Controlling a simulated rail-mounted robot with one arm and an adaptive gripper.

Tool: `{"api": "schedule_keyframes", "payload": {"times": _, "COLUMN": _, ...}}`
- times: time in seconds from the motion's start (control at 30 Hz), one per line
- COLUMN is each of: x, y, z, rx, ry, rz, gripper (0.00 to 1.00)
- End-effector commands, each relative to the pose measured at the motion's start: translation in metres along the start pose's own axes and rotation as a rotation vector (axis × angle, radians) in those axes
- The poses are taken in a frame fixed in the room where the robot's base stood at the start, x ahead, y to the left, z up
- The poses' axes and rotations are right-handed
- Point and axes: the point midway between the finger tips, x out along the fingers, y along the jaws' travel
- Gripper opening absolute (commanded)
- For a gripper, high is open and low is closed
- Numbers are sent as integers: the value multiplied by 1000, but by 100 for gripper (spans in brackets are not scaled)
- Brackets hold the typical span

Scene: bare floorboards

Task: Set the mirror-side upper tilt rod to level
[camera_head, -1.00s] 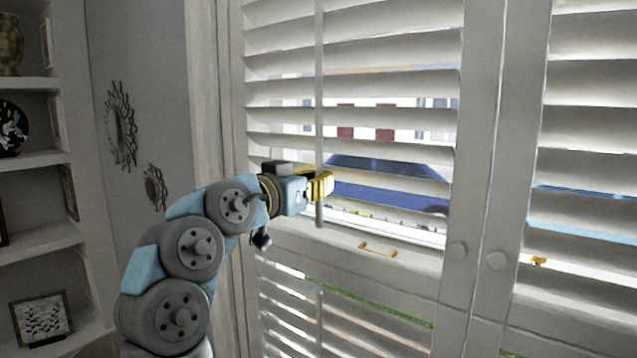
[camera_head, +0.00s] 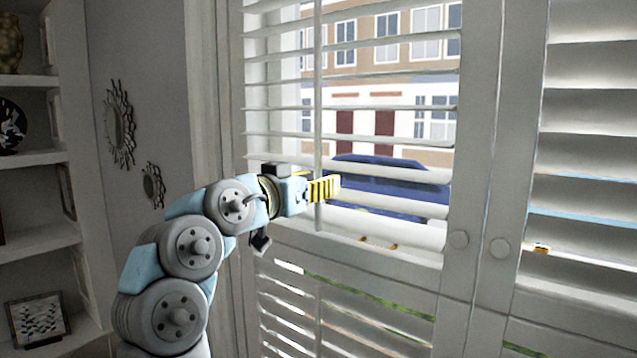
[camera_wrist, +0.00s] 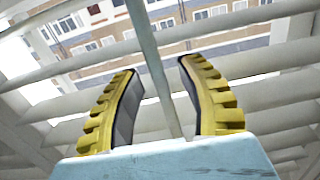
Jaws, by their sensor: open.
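The mirror-side upper tilt rod (camera_head: 318,110) is a thin upright white bar in front of the upper left shutter's slats (camera_head: 390,110). The slats are turned nearly edge-on, and the street shows between them. My gripper (camera_head: 322,190) is at the rod's lower part. In the wrist view, the rod (camera_wrist: 150,60) runs between the two yellow fingers of my gripper (camera_wrist: 157,75), with a gap on both sides. The gripper is open and does not appear to be closed on the rod.
Sunburst mirrors (camera_head: 120,125) hang on the wall at left, beside white shelves (camera_head: 40,160). Lower slats (camera_head: 350,310) sit below the mid rail (camera_head: 370,258). The right shutter (camera_head: 590,130) has more closed slats. Round knobs (camera_head: 459,240) are on the stiles.

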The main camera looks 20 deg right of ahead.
Motion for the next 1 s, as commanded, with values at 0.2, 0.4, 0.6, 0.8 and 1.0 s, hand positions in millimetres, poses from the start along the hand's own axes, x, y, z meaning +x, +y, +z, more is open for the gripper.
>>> {"api": "schedule_keyframes", "payload": {"times": 0.2, "x": -18, "y": -2, "z": 0, "rx": 0, "ry": 0, "rz": -3, "gripper": 39}}
{"api": "schedule_keyframes", "payload": {"times": 0.4, "x": -55, "y": -2, "z": 0, "rx": 3, "ry": 2, "rz": -4, "gripper": 39}}
{"api": "schedule_keyframes", "payload": {"times": 0.6, "x": -89, "y": -2, "z": 1, "rx": -1, "ry": 0, "rz": -3, "gripper": 39}}
{"api": "schedule_keyframes", "payload": {"times": 0.8, "x": -112, "y": -1, "z": 0, "rx": 1, "ry": -1, "rz": -2, "gripper": 39}}
{"api": "schedule_keyframes", "payload": {"times": 1.0, "x": -120, "y": 0, "z": 0, "rx": 0, "ry": -1, "rz": -1, "gripper": 39}}
